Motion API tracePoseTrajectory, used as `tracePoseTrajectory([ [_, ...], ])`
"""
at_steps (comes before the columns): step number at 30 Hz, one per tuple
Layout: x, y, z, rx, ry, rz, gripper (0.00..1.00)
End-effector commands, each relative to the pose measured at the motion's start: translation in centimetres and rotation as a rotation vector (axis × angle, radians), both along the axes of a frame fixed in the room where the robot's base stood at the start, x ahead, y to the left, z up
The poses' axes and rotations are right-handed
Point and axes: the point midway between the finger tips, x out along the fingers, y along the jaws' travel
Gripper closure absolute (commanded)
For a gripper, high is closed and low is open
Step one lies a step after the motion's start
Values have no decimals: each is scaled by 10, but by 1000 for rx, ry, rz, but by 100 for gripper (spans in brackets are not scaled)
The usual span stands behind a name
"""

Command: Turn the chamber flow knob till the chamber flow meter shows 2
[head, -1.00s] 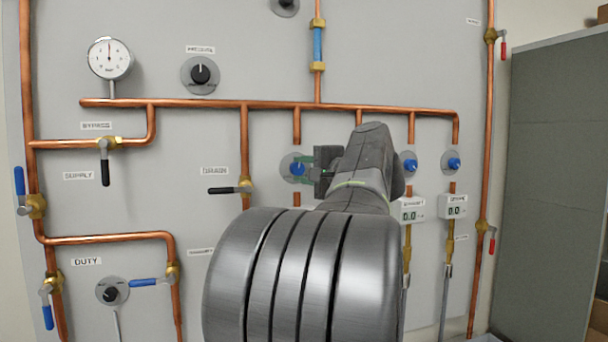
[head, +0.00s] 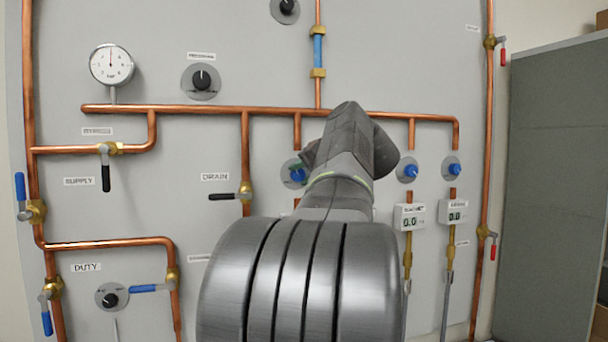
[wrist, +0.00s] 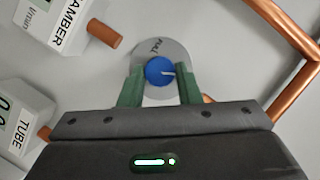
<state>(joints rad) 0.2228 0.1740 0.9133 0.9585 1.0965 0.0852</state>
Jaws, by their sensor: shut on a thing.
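The chamber flow knob (wrist: 159,71) is round and blue on a grey disc, with a white mark pointing right in the wrist view. It also shows in the head view (head: 297,174), left of my arm. My gripper (wrist: 160,77) is shut on it, with one green finger on each side. In the head view my arm hides most of the gripper. The chamber flow meter (wrist: 52,22) is a white box labelled CHAMBER at the upper left of the wrist view. Its number is cut off there, and my arm hides the meter in the head view.
A meter labelled TUBE (wrist: 18,118) sits at the wrist view's left edge, partly cut off. Two more blue knobs (head: 407,170) (head: 452,167) are to the right, above meters reading about 0.0. A copper pipe (head: 250,107) runs above. The black DRAIN handle (head: 222,196) is left.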

Motion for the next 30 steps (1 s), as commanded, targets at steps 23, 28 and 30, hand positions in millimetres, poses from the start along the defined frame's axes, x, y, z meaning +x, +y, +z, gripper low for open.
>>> tracePoseTrajectory([
  [23,0,0,-1,-15,-3,0,48],
  [28,-2,-1,0,-14,-4,0,48],
  [30,-5,-4,1,-14,-3,-1,48],
])
